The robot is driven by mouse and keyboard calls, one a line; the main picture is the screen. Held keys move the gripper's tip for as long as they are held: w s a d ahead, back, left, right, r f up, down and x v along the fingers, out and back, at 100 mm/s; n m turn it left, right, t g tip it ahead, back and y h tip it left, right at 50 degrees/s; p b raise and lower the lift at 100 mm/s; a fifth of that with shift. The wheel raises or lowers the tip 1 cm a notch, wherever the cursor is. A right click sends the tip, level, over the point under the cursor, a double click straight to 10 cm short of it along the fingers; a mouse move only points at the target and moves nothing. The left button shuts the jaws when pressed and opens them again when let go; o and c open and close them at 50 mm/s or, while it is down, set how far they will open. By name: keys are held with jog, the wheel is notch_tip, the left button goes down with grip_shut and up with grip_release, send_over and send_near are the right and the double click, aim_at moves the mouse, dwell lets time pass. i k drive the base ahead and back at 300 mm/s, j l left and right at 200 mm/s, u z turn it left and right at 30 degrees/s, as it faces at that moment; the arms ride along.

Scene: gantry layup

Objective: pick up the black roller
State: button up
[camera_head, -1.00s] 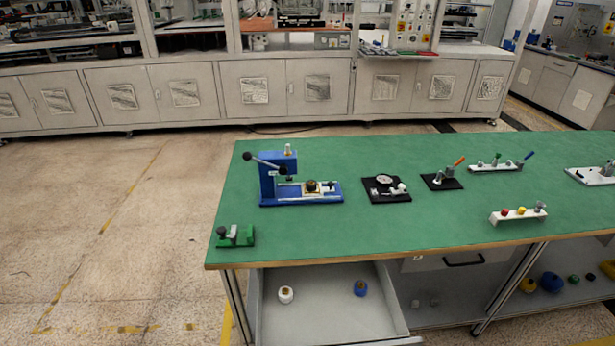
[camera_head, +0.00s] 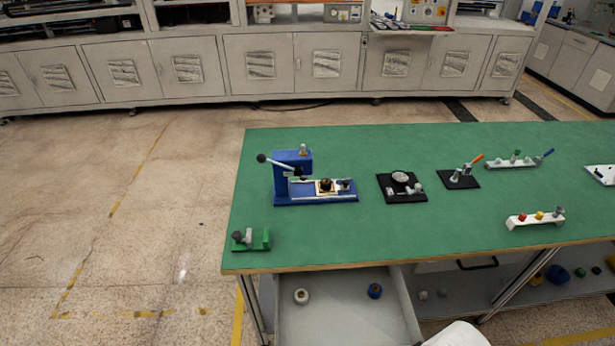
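I cannot pick out a black roller with certainty. A small dark round piece (camera_head: 326,185) sits on the bed of the blue press (camera_head: 315,199) on the green table (camera_head: 400,225). Another dark knob (camera_head: 237,236) is on the green fixture (camera_head: 266,240) at the table's left front corner. The open drawer (camera_head: 335,325) below the table's front edge holds a white roller-like piece (camera_head: 301,296) and a blue one (camera_head: 375,291). My gripper is not in view. A white rounded shape at the bottom edge looks like part of my arm.
Black plates with small fixtures (camera_head: 402,194) (camera_head: 458,180) and a white rack with coloured knobs (camera_head: 534,221) stand on the table. Several small coloured pieces (camera_head: 558,275) lie on the shelf below right. The floor left of the table is clear. Grey cabinets (camera_head: 260,70) line the back.

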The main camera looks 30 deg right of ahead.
aim_at(325, 187)
jog(key=i+l+u, duration=0.15)
jog(key=l, duration=0.2)
jog(key=i+l+u, duration=0.15)
jog(key=l, duration=0.15)
jog(key=i+l+u, duration=0.2)
jog(key=l, duration=0.2)
jog(key=l+u, duration=0.15)
jog(key=l, duration=0.2)
jog(key=i+l+u, duration=0.15)
jog(key=l, duration=0.25)
